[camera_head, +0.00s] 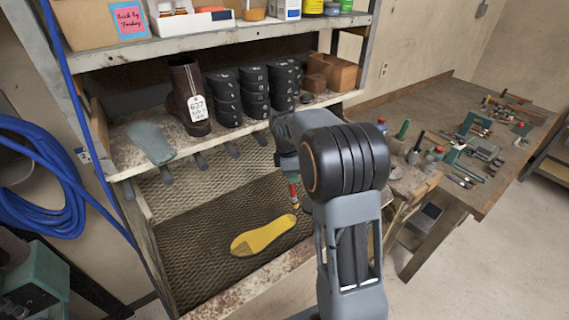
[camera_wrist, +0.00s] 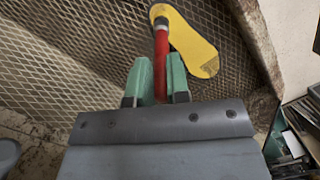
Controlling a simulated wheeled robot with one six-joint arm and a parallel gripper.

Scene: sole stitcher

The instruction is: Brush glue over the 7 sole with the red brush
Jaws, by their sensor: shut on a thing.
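A yellow sole (camera_head: 263,236) lies flat on the dark metal mesh shelf, and no number on it is readable. It also shows in the wrist view (camera_wrist: 195,42), near the top. My gripper (camera_wrist: 158,80) is shut on the red brush (camera_wrist: 161,55), whose handle is between the green fingers. The brush (camera_head: 293,192) points down in the head view, with its tip near the right end of the sole. In the wrist view its tip overlaps the sole's upper end; I cannot tell whether it touches.
A wooden shelf (camera_head: 118,167) above the mesh holds a brown boot, several black stacked rolls and a grey sole-shaped piece (camera_head: 151,142). A workbench (camera_head: 500,170) with many tools and bottles stands at right. The mesh (camera_head: 190,215) left of the sole is clear.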

